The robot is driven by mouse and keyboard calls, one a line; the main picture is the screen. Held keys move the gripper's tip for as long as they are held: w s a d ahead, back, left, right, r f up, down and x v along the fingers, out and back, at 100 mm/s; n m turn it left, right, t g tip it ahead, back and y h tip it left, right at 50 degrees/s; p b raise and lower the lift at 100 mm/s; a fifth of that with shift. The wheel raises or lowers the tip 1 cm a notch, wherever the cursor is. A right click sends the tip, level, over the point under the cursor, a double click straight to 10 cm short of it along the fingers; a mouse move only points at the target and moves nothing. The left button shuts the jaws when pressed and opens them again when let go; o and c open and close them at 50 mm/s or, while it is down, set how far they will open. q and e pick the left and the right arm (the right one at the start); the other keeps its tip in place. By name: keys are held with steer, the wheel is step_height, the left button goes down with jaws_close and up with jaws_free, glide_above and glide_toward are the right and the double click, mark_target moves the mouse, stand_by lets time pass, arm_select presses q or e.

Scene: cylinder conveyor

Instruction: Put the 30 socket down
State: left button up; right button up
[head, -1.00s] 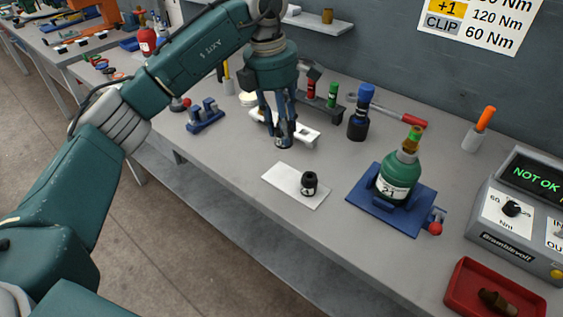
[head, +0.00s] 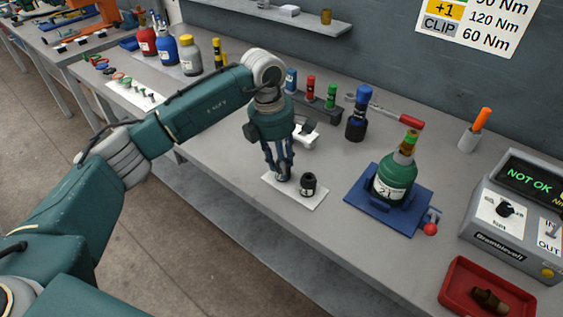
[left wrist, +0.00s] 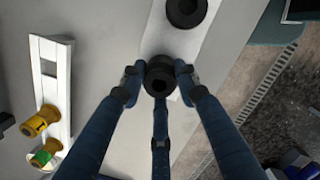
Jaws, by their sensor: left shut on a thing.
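My left gripper (head: 281,172) points down at the left part of a white mat (head: 318,202). It is shut on a dark round socket (left wrist: 160,75), seen from above between the fingers in the left wrist view. No number on it is readable. In the head view the fingers mostly hide this socket, and I cannot tell whether it touches the mat. Another black socket (head: 308,184) stands upright on the mat just right of the gripper; it also shows in the left wrist view (left wrist: 187,10), apart from the held one. My right gripper is not in view.
A white rack (head: 305,133) stands behind the gripper; the left wrist view shows yellow (left wrist: 42,121) and green-banded (left wrist: 46,153) pieces at it. A green bottle (head: 394,180) stands in a blue fixture (head: 371,211) to the right. A red tray (head: 461,298) lies at front right.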

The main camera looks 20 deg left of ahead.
arm_select(q)
steer(key=shift+f, duration=0.15)
steer(key=o, duration=1)
steer(key=shift+o, duration=1.3)
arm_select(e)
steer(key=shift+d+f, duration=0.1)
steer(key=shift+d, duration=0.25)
arm_select(q)
steer(key=shift+r, duration=0.3)
steer(key=shift+a+r, duration=0.1)
steer(key=shift+r, duration=0.3)
step_height(320, 180, up, 11)
steer(key=a+b, duration=0.1)
steer(key=b, duration=0.2)
steer(key=shift+s, duration=0.45)
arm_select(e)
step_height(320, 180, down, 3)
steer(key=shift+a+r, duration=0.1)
arm_select(q)
steer(key=shift+a+f, duration=0.1)
steer(key=shift+f, duration=0.05)
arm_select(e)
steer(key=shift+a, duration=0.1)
